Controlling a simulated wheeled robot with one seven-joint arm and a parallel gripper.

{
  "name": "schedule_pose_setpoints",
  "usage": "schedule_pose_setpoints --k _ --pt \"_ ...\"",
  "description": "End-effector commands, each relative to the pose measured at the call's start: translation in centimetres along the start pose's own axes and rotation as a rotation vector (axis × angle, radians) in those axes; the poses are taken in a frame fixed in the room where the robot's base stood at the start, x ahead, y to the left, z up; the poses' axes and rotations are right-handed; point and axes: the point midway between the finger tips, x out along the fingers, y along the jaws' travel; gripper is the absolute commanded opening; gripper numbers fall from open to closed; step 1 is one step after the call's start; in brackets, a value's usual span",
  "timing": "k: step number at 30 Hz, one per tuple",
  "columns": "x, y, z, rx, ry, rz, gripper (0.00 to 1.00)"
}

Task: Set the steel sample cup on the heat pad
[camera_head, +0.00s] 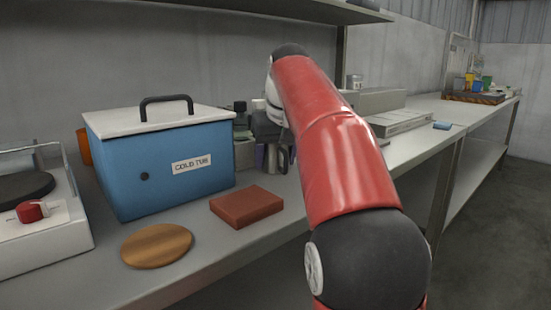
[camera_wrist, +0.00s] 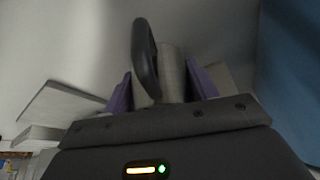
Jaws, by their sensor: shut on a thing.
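The steel sample cup (camera_wrist: 172,72) is a grey cylinder between my fingers in the wrist view, with a dark loop handle (camera_wrist: 145,60) on its left side. My gripper (camera_wrist: 162,88) is shut on the cup, with purple pads on both sides. In the head view the gripper (camera_head: 266,152) is partly hidden by my red arm. A flat brick-red square pad (camera_head: 247,205), which looks like the heat pad, lies bare on the bench in front of the tub. Whether the cup touches the bench is unclear.
The blue cold tub (camera_head: 165,165) with a handled white lid stands left of my gripper. A round wooden disc (camera_head: 157,245) lies in front of it. A hotplate with a red knob (camera_head: 35,215) is at far left. Dark bottles (camera_head: 240,115) stand behind; a shelf (camera_head: 285,10) hangs above.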

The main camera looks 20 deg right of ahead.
Motion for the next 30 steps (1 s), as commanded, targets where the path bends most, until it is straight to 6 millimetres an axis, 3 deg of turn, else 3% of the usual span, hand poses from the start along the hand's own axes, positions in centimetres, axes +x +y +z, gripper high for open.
schedule_pose_setpoints --k 1,2,7,15,19,30 --pt "0.2 0.0 0.1 0.000 0.000 0.000 0.31" --pt "0.2 0.0 0.1 0.000 -0.001 0.000 0.59" --pt "0.2 0.0 0.1 0.000 -0.001 0.000 0.80" --pt "0.1 0.0 0.0 0.000 0.000 0.000 0.80" --pt "-1.0 0.0 -0.2 0.000 0.003 0.000 0.80" --pt "-8.8 0.0 -0.3 0.001 0.003 0.000 0.80"
